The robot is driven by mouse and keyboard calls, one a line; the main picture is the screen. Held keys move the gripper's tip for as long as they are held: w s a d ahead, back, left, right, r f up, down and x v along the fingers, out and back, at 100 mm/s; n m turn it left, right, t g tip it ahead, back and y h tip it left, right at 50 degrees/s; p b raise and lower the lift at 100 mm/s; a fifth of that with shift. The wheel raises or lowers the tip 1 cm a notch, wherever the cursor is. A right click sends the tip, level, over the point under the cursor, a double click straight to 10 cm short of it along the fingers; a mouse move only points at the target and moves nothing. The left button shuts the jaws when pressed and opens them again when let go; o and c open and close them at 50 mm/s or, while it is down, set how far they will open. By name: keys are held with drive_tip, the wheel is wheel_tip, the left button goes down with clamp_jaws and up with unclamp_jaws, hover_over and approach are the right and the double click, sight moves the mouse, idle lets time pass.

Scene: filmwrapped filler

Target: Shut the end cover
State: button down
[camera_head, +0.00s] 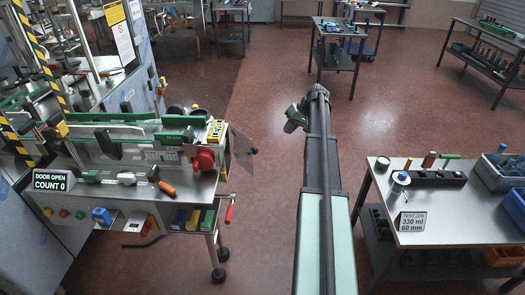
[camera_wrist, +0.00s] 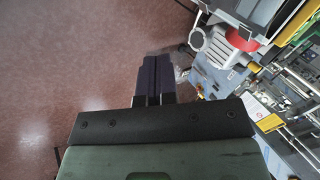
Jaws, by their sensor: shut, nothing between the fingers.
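The end cover looks to be the grey plate (camera_head: 241,146) standing swung out at the right end of the filler machine (camera_head: 150,140) in the head view. The display (camera_head: 50,181) reads "DOOR OPEN" and "COUNT 0". My gripper shows in the wrist view (camera_wrist: 154,68) with its two dark fingers together and nothing between them. In the head view my wrist is to the right of the cover, apart from it; the fingertips cannot be made out there. In the wrist view the machine's end lies to the right of the fingers; I cannot clearly make out the cover there.
A red part (camera_head: 204,159) sits at the machine's right end, and shows in the wrist view (camera_wrist: 240,40). An orange-handled tool (camera_head: 163,183) lies on the front ledge. A side table (camera_head: 450,205) with a can and bins stands right. Red floor between is clear.

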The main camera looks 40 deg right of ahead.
sight(246, 149)
drive_tip(key=w+a+f+n+b, duration=0.4)
drive_tip(key=a+f+b, duration=0.3)
drive_tip(key=a, duration=0.3)
drive_tip(key=shift+n+y+b, duration=0.4)
drive_tip(key=shift+n+b, duration=0.1)
drive_tip(key=shift+n, duration=0.2)
drive_tip(key=shift+f, duration=0.1)
